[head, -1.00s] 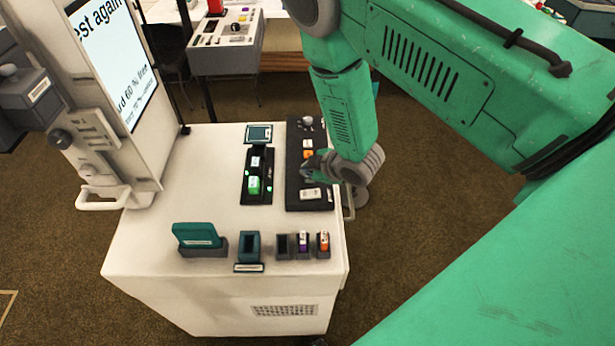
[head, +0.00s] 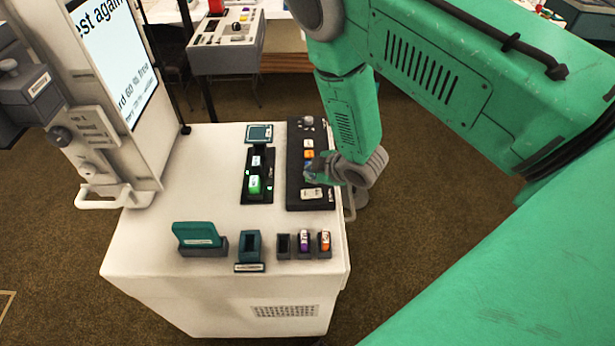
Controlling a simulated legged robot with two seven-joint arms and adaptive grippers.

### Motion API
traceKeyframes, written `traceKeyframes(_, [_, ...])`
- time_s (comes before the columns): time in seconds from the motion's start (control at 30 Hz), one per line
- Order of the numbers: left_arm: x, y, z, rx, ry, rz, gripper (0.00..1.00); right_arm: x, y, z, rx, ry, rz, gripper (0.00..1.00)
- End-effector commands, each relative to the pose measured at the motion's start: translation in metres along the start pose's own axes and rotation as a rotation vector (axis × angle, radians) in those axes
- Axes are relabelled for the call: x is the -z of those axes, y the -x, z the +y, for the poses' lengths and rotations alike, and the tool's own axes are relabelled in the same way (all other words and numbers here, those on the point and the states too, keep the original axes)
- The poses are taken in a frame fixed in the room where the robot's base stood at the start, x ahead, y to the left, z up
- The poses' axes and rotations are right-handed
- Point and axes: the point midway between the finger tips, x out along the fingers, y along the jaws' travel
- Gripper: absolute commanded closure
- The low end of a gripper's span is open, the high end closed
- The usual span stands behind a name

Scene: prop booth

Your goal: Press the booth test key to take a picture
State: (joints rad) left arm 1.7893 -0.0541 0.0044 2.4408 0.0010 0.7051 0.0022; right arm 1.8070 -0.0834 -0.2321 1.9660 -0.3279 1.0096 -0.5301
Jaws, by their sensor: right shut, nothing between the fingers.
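A dark control strip (head: 295,194) lies on the right side of the white booth counter. It carries a grey knob (head: 308,121), a small white key (head: 309,144), an orange key (head: 309,154) and a wider white key (head: 311,193). Their labels are too small to read, so I cannot tell which is the test key. My right gripper (head: 314,169) is shut and empty, low over the strip between the orange key and the wider white key. Something bluish shows at its fingertips and is partly hidden. I cannot tell whether the fingertips touch it. My left gripper is not in view.
A screen (head: 115,62) with text stands at the back left. A black holder (head: 258,196) with a green block is left of the strip. A teal card stand (head: 198,235) and small slots with purple and orange items (head: 324,241) line the front. The middle left counter is clear.

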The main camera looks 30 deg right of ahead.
Motion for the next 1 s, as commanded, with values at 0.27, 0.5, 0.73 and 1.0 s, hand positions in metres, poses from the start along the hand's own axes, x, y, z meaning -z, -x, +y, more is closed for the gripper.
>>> traceKeyframes(0.27, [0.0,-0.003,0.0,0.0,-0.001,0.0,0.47,-0.004,-0.003,-0.001,0.0,-0.002,0.001,1.0])
traceKeyframes(0.5, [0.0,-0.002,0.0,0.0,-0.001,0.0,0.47,-0.002,-0.002,-0.002,0.0,0.0,-0.002,1.0])
traceKeyframes(0.73, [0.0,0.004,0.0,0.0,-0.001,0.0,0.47,0.005,0.002,-0.001,0.001,0.001,-0.001,1.0])
traceKeyframes(1.0, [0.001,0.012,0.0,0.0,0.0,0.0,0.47,0.015,0.009,0.001,0.0,0.0,-0.001,1.0])
